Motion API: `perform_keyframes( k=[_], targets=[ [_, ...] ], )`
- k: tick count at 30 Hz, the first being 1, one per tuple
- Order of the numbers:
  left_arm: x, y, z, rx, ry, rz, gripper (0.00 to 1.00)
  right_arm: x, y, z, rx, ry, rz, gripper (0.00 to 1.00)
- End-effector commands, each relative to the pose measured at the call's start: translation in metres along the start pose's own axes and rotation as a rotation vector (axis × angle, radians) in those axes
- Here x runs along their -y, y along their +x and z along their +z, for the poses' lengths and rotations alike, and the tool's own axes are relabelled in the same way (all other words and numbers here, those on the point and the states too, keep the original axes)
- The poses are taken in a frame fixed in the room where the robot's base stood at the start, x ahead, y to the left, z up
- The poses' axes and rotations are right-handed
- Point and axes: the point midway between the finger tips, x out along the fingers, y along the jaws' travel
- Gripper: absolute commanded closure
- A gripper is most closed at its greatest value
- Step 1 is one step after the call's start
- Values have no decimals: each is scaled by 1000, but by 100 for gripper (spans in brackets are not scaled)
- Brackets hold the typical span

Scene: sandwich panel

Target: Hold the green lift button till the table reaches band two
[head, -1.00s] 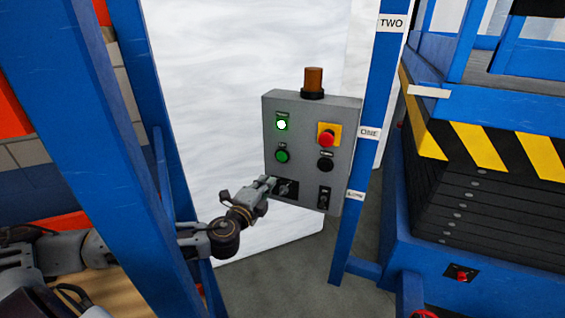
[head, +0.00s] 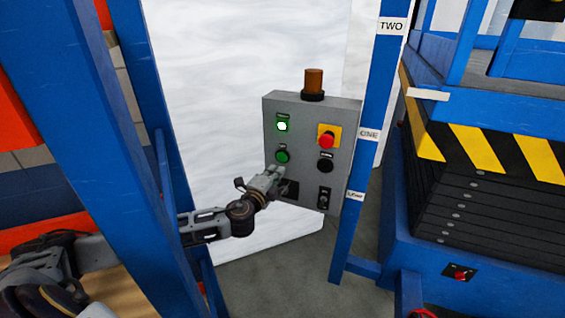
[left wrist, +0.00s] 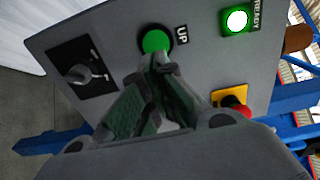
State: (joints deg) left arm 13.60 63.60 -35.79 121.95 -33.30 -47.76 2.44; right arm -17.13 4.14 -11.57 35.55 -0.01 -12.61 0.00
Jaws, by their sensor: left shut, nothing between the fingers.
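The green lift button (head: 283,156), marked UP, is on the grey control box; it also shows in the left wrist view (left wrist: 155,41). My left gripper (head: 276,173) is shut and empty, with its fingertips just below the button. In the left wrist view the fingertips (left wrist: 158,64) overlap the button's lower edge; I cannot tell whether they touch it. The lift table (head: 510,112) has a striped edge and a white pointer (head: 428,94). In the picture the pointer is between the ONE label (head: 369,134) and the TWO label (head: 391,26). My right gripper is not in view.
The box (head: 345,112) also carries a lit green READY lamp (head: 282,126), a red stop button (head: 327,141), a black button (head: 325,166) and a rotary switch (left wrist: 82,73). A blue post (head: 110,150) stands close to my left arm.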

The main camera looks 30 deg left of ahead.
Motion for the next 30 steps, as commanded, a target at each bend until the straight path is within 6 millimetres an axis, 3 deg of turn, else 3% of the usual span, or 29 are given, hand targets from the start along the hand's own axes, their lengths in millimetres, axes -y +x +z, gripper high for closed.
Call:
perform_keyframes(
  k=[21, 30],
  targets=[
    [1, 56, 0, 2, 1, -1, 100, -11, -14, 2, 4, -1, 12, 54],
    [0, 65, 0, 0, 1, 0, 100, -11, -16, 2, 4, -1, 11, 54]
  ],
)
